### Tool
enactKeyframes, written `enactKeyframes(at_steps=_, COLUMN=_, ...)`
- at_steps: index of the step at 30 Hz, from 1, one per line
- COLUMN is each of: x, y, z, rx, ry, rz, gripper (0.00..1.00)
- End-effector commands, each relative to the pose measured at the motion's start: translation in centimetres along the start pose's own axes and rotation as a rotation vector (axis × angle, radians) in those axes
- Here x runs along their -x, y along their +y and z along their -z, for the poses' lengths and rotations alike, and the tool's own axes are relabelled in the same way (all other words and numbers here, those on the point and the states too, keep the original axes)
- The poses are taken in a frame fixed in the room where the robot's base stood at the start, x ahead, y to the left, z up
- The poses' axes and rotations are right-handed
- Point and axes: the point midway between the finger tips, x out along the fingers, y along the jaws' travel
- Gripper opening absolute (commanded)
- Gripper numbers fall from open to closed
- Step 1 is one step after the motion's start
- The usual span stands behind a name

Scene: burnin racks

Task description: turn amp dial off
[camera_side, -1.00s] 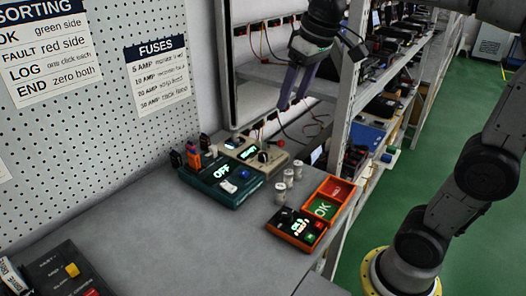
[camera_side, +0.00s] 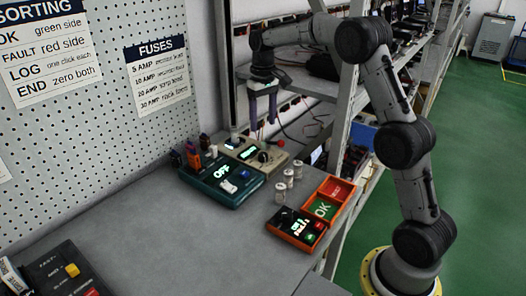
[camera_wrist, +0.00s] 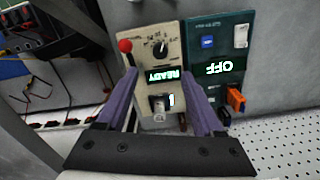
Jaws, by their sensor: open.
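The amp dial is a black knob (camera_wrist: 160,48) with a printed scale on the beige tester (camera_wrist: 143,42). It also shows in the side view (camera_side: 263,157), where the tester (camera_side: 275,162) sits at the back of the bench. A lit display (camera_wrist: 163,76) reading READY lies beside the dial. My gripper (camera_side: 262,125) is open and empty, its purple fingers pointing down above the tester. In the wrist view my gripper (camera_wrist: 159,77) frames the display between its fingertips, with the dial just beyond them. Neither finger appears to touch the dial.
A teal box (camera_side: 205,184) with an OFF display, a blue button and a white switch adjoins the tester. Several pale cylinders (camera_side: 288,176) and orange trays (camera_side: 337,190) stand to the right. The bench's middle is clear.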

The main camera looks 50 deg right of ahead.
Motion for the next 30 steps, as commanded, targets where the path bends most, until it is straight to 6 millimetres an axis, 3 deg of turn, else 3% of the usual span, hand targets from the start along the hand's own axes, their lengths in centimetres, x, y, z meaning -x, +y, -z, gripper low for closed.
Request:
enactKeyframes(at_steps=9, x=-6.4, y=0.0, z=-0.1, rx=0.001, ry=-0.005, rz=0.000, gripper=0.69)
enactKeyframes(at_steps=15, x=-9.5, y=0.0, z=-0.1, rx=0.001, ry=-0.002, rz=0.000, gripper=0.69)
enactKeyframes(at_steps=21, x=-11.0, y=0.0, z=0.0, rx=0.001, ry=0.000, rz=0.000, gripper=0.69)
enactKeyframes(at_steps=30, x=-11.2, y=0.0, z=0.0, rx=0.001, ry=0.001, rz=0.000, gripper=0.69)
